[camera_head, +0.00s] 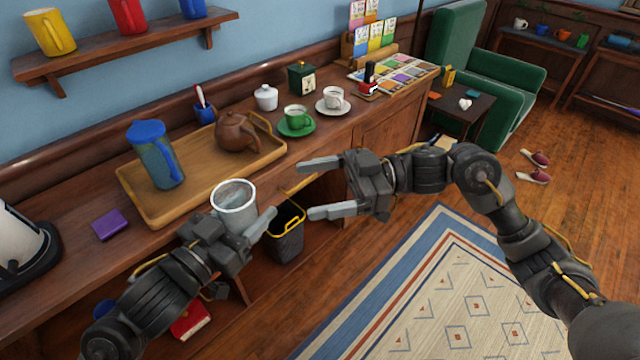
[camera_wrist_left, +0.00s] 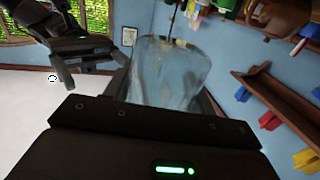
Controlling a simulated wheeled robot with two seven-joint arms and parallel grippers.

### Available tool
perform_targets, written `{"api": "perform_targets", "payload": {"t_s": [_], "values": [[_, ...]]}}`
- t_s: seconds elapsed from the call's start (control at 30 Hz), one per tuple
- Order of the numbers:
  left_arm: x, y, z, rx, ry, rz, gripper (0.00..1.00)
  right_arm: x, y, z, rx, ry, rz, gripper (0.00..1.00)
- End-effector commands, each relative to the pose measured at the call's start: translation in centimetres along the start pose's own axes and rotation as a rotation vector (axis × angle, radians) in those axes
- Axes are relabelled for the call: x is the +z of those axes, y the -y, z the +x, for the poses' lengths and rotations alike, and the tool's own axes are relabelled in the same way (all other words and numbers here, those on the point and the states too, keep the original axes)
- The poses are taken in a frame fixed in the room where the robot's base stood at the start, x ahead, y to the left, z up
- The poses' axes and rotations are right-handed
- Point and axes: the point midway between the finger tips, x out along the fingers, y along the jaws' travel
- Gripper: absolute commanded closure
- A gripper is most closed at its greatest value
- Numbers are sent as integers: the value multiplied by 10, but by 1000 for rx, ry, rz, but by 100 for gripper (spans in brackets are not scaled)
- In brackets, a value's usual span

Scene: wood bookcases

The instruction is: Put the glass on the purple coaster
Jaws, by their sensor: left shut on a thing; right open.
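The glass (camera_head: 234,203) is a clear, greyish tumbler held upright in my left gripper (camera_head: 240,222), in front of the sideboard edge. My left gripper is shut on it, and the glass also fills the middle of the left wrist view (camera_wrist_left: 170,75). The purple coaster (camera_head: 109,225) lies flat on the sideboard, to the left of the glass and left of the wooden tray. My right gripper (camera_head: 325,187) is open and empty, to the right of the glass; it also shows at the upper left of the left wrist view (camera_wrist_left: 95,55).
The wooden tray (camera_head: 150,208) carries a blue pitcher (camera_head: 155,160) and a brown teapot (camera_head: 236,132). A kettle (camera_head: 20,240) stands left of the coaster. A dark bin (camera_head: 288,240) is below the sideboard. Bare sideboard top (camera_head: 75,265) surrounds the coaster.

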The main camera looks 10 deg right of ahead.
Motion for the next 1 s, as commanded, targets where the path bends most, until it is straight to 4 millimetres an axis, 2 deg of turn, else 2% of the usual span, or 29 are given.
{"api": "perform_targets", "payload": {"t_s": [0.17,0.27,0.7,0.9,1.0], "values": [[0,0,0,0,-1,0,73,0,-1,3,1,-1,6,16],[0,0,0,0,-1,0,73,0,-1,12,0,-3,6,16],[0,0,0,0,-1,0,73,-1,-1,90,0,-3,4,16],[-1,0,0,0,-1,0,73,0,-2,113,3,-2,5,16],[-1,0,0,0,-1,0,73,0,-2,118,3,-1,5,16]]}}
